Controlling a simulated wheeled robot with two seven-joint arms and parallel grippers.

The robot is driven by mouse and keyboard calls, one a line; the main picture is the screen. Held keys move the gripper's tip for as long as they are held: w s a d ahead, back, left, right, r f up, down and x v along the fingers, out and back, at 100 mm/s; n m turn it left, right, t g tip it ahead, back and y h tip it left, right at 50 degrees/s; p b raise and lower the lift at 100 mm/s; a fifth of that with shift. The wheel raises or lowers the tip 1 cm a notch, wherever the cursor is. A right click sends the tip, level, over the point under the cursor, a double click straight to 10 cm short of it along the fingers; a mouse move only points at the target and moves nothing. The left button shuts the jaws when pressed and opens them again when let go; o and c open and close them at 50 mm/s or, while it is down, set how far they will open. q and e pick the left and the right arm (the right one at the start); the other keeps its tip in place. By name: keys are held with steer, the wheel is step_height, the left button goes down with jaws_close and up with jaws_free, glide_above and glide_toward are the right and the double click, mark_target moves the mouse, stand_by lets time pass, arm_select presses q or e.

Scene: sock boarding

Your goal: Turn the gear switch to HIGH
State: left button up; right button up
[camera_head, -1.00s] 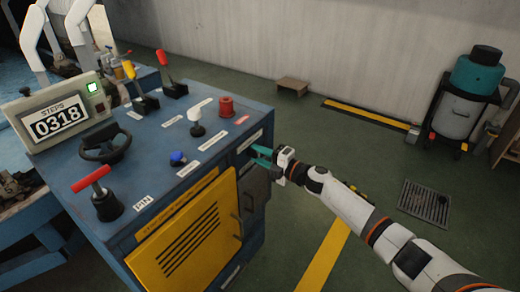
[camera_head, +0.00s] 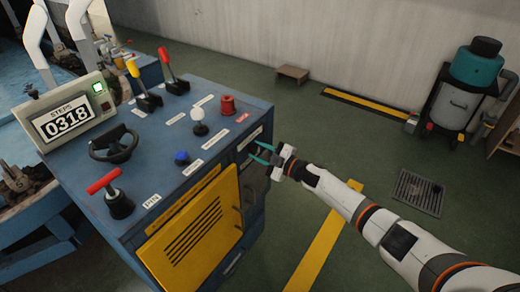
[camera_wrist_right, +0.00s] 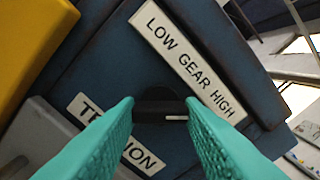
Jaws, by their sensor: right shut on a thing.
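The gear switch (camera_wrist_right: 158,106) is a small dark knob with a white mark, seen in the right wrist view. Its mark points to the right, roughly toward the HIGH end of the LOW GEAR HIGH label (camera_wrist_right: 187,58). My right gripper (camera_wrist_right: 160,108) has its teal fingertips on either side of the knob and is shut on it. In the head view my right gripper (camera_head: 258,153) is at the right side face of the blue console (camera_head: 150,190), below a white label (camera_head: 250,139). The knob itself is hidden there. My left gripper is not in view.
The console top carries a black wheel (camera_head: 113,144), a red-handled lever (camera_head: 118,203), a blue knob (camera_head: 182,158), a white knob (camera_head: 199,116) and a red button (camera_head: 227,105). A yellow vented door (camera_head: 190,228) is on its front. The floor to the right is mostly clear.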

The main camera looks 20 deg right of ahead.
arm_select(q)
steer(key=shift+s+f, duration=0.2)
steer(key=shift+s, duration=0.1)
arm_select(e)
steer(key=o, duration=1)
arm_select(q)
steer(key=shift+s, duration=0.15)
arm_select(e)
steer(key=shift+s+d, duration=0.1)
steer(key=shift+s, duration=0.05)
